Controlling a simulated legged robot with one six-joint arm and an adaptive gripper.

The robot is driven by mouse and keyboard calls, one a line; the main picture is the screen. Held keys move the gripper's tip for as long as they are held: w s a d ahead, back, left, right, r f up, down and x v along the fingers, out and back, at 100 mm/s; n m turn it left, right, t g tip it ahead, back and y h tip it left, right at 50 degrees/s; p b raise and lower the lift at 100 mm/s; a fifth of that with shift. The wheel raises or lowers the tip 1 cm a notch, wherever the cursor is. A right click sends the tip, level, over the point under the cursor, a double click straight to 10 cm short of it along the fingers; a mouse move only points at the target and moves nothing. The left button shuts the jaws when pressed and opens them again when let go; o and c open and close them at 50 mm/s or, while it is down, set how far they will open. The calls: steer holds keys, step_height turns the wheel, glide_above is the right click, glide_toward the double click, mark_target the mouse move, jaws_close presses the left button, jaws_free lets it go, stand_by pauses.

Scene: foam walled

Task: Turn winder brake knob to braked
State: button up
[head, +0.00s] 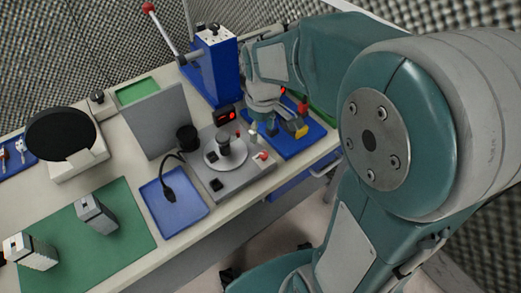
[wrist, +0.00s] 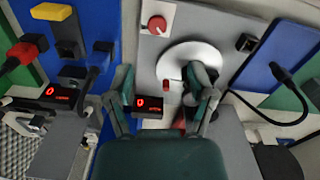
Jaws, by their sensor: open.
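The winder (head: 236,178) is a grey base with a pale round disc (head: 211,158) and a dark hub (head: 223,139) on it. A red knob (head: 262,155) on a small white plate sits at its front right corner; I take it for the brake knob. It shows at the top of the wrist view (wrist: 157,25), its setting too small to read. My gripper (wrist: 165,87) is open, its fingers spread below the knob in that view and apart from it. The right finger overlaps the disc and partly hides the hub. A small red piece (wrist: 166,85) shows between the fingers.
Digital displays (wrist: 148,104) with red digits stand close by. A blue lever press (head: 212,65) stands behind. A black cable plug (head: 168,193) lies on a blue mat at left.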

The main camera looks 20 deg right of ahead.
mark_target(264, 154)
steer(key=f, duration=0.8)
steer(key=shift+d+f, duration=0.3)
steer(key=shift+f, duration=0.1)
steer(key=shift+a+f, duration=0.15)
steer(key=shift+f, duration=0.5)
jaws_close()
